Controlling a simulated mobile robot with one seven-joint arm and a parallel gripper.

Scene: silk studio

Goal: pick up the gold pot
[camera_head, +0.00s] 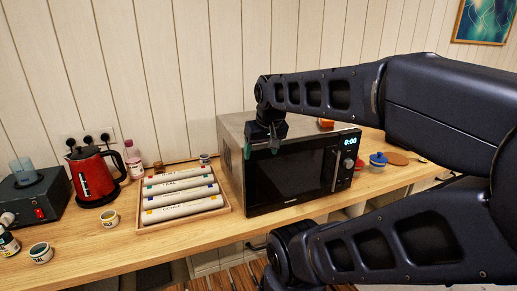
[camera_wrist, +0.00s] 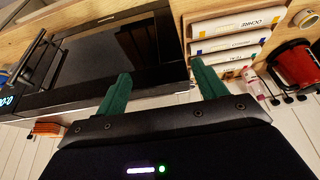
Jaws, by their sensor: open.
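A small pot (camera_head: 112,218) with a yellow-gold look stands on the wooden counter, left of the tray of rolls; I cannot read its label. A small pot (camera_wrist: 305,18) with a brownish-gold top shows at the upper right of the wrist view and seems to be the same one. My gripper (camera_head: 261,148) is above the microwave's front edge, well to the right of that pot. Its green fingers (camera_wrist: 163,86) are apart with nothing between them. Another small pot (camera_head: 41,252) stands nearer the left front, and one more (camera_head: 204,159) is behind the tray.
The black microwave (camera_head: 290,180) stands beneath my gripper. The wooden tray (camera_head: 227,208) holds several labelled rolls. A red kettle (camera_head: 92,178) and a pink-capped bottle (camera_head: 133,160) stand behind the gold pot. A black box device (camera_head: 35,197) is at the left. The counter in front of the pot is clear.

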